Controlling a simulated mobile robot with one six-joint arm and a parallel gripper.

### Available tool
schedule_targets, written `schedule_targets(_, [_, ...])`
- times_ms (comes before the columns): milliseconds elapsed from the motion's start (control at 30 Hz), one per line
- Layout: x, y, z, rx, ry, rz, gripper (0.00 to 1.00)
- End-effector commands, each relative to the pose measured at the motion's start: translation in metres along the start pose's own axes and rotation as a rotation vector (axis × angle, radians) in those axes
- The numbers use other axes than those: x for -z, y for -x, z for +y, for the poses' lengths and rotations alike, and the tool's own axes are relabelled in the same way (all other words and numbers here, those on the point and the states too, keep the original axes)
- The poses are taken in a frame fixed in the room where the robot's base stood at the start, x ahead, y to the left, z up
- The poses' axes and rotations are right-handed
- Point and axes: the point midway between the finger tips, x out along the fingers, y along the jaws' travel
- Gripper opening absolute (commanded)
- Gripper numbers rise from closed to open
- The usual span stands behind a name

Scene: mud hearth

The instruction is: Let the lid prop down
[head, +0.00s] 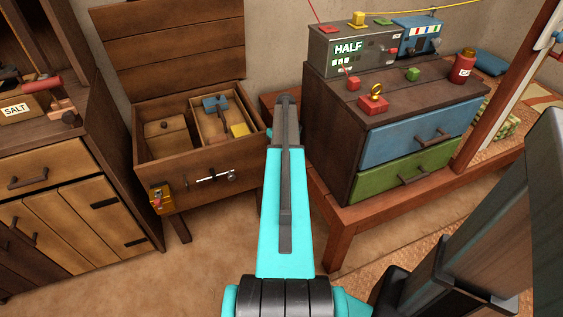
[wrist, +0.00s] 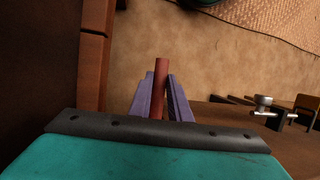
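The wooden chest (head: 205,150) is at the left of the head view, its plank lid (head: 172,45) raised and leaning back. In the wrist view a reddish-brown stick (wrist: 160,65), which looks like the lid prop, runs between the two purple fingers of my gripper (wrist: 161,80). The fingers appear to touch it on both sides, so my gripper looks shut on it. In the head view my arm hides the gripper and the stick. A metal bolt (head: 210,178) crosses the chest's front; it also shows in the wrist view (wrist: 275,112).
A yellow latch (head: 161,197) hangs on the chest's front. Inside are a small box (head: 167,137) and a blue-topped tool (head: 215,103). A dark drawer unit (head: 335,140) stands on a red-brown bench (head: 385,210) to the right. A cabinet (head: 75,225) is left; open floor lies in front.

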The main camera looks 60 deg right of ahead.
Motion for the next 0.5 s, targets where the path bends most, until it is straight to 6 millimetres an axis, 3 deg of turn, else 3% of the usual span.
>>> schedule_targets(33, [0.0015, 0.0001, -0.0030, 0.005, 0.004, 0.003, 0.23])
schedule_targets(100, [0.0013, 0.0001, -0.0025, 0.004, 0.003, 0.003, 0.35])
schedule_targets(500, [0.0007, 0.0024, -0.0007, 0.001, 0.001, 0.002, 0.36])
